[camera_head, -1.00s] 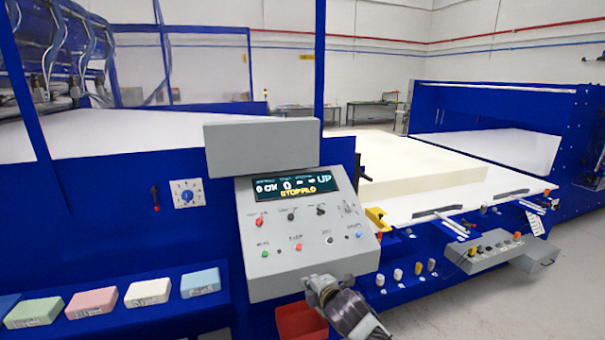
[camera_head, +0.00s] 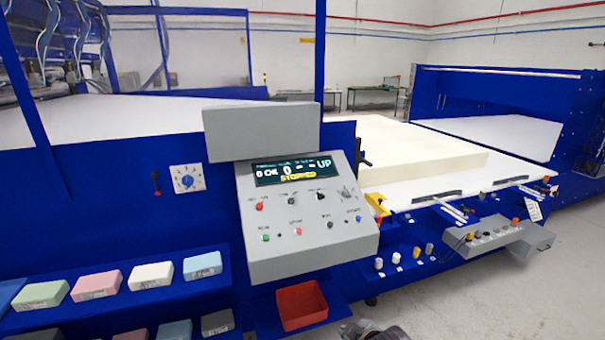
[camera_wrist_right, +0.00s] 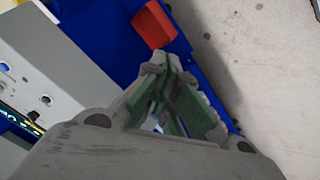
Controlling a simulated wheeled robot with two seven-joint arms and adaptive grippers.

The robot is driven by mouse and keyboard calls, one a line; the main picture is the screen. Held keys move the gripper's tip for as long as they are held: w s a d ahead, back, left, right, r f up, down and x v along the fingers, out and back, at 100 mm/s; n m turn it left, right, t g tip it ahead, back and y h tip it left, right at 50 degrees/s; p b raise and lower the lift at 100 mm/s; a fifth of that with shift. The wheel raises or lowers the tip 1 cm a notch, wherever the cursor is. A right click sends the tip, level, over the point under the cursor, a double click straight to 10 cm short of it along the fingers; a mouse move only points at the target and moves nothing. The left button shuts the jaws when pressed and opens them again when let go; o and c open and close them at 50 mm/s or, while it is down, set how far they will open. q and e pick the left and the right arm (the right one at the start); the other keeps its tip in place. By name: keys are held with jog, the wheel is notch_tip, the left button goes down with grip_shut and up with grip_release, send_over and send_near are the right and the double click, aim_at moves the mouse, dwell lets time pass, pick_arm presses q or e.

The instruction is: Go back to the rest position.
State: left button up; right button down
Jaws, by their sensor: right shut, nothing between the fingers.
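My right gripper (camera_wrist_right: 168,68) is shut and empty in the right wrist view, with its fingertips together. In the head view only a small dark part of my right arm shows at the bottom edge, right of the red bin. The red bin (camera_head: 302,306) stands on a blue ledge below the control panel (camera_head: 305,215); it also shows in the right wrist view (camera_wrist_right: 153,24), just beyond the fingertips and apart from them. My left gripper is not in view.
Several foam blocks (camera_head: 151,276) lie on blue shelves at the lower left. A large cream foam slab (camera_head: 425,158) lies on the white machine table. A grey button box (camera_head: 500,240) juts out at the right. Bare floor (camera_head: 480,300) lies at the lower right.

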jog(key=shift+s+d+f+m+g+h, duration=0.45)
jog(key=shift+s+d+f+m+g, duration=0.6)
jog(key=shift+s+d+m, duration=2.25)
jog(key=shift+s+d+f+m+g+h, duration=0.45)
jog(key=shift+s+d+f+m+g, duration=0.9)
jog(key=shift+s, duration=3.7)
notch_tip(320, 180, down, 33)
jog(key=s+b, duration=0.1)
jog(key=s, duration=0.1)
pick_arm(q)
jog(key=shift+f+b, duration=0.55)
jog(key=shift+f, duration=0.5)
pick_arm(e)
jog(key=s+d+f+g, duration=0.1)
jog(key=s+d+f, duration=0.1)
jog(key=s+f, duration=0.8)
jog(key=s+d+f+n+g, duration=0.1)
jog(key=s+d+f, duration=0.1)
jog(key=s+f, duration=0.9)
jog(key=shift+s+d, duration=0.35)
jog(key=shift+s, duration=0.55)
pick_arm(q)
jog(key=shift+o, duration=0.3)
